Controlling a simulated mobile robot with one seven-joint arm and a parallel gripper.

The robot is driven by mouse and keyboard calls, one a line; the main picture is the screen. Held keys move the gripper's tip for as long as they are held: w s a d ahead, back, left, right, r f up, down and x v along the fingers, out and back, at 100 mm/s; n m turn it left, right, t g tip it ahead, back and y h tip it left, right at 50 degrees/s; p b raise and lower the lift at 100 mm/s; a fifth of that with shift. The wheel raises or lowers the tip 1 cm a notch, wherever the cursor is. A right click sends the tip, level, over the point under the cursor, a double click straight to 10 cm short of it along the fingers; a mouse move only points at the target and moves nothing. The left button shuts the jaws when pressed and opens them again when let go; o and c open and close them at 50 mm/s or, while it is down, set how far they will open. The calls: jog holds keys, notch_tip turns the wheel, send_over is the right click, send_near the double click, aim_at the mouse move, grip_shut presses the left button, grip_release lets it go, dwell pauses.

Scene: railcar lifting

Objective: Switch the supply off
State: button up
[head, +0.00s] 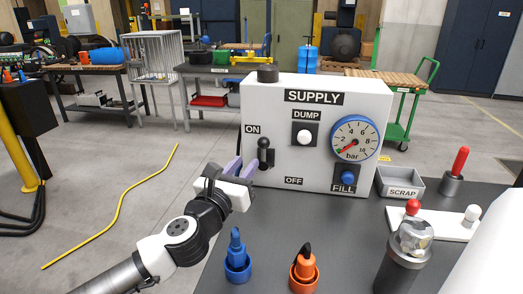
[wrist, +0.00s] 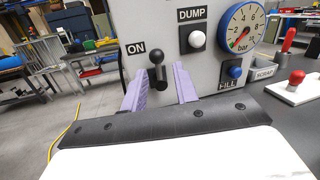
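The white SUPPLY box (head: 355,100) stands on the dark bench, its labelled face towards me. Its black lever (head: 264,150) is at the left of that face, with the knob up near the ON label (head: 252,129). The OFF label (head: 294,181) is low on the face. My gripper (head: 240,168) is in front of the lever, its purple fingers apart. In the wrist view the lever (wrist: 157,62) shows between the two open fingertips (wrist: 158,78), with gaps on both sides. I cannot tell how far the tips are from the box face.
The white DUMP button (head: 304,137), blue FILL knob (head: 347,178) and bar gauge (head: 354,138) are right of the lever. A blue connector (head: 236,262) and an orange one (head: 303,272) stand on the near bench. The SCRAP tray (head: 401,184) is right of the box.

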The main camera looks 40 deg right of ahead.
aim_at(262, 155)
jog(key=shift+m+y, duration=0.4)
jog(key=shift+y, duration=0.2)
jog(key=w+d+f+p, duration=0.1)
jog(key=w+d, duration=0.1)
jog(key=d, duration=0.2)
jog(key=w+d+f+p, duration=0.1)
jog(key=w+d+f, duration=0.1)
jog(key=w+d, duration=0.1)
jog(key=w+d+f+p, duration=0.1)
jog(key=w+d+p, duration=0.1)
jog(key=d, duration=0.3)
jog(key=shift+w+f, duration=0.2)
jog(key=shift+w, duration=0.05)
jog(key=shift+c, duration=0.2)
grip_shut()
